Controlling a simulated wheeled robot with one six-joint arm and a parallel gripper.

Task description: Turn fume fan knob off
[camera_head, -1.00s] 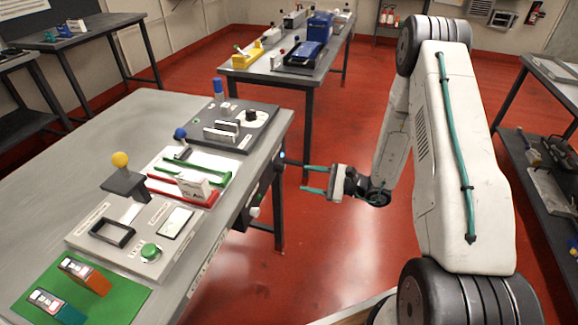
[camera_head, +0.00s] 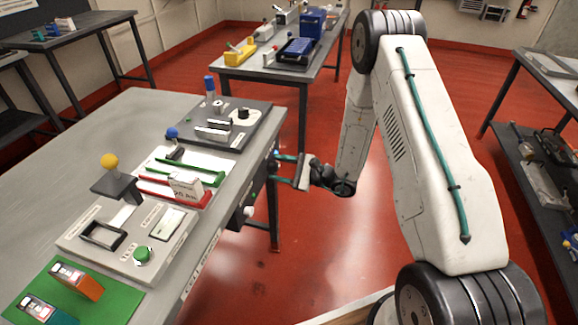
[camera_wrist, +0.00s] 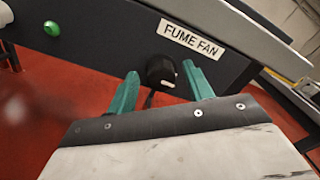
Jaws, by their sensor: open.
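The fume fan knob (camera_wrist: 162,71) is a black round knob with a small white mark, in the wrist view on the dark panel below the white "FUME FAN" label (camera_wrist: 191,39). My gripper (camera_wrist: 160,82) is open, with its two teal fingers on either side of the knob in that view. I cannot tell whether a finger touches it. In the head view my gripper (camera_head: 279,168) is at the table's right side, its fingertips at the table edge. The knob is hard to make out there.
A green button (camera_wrist: 51,28) sits on the same panel, left of the label. A white round knob (camera_head: 248,212) is on the table's side in the head view. The grey table (camera_head: 60,190) bears several fixtures.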

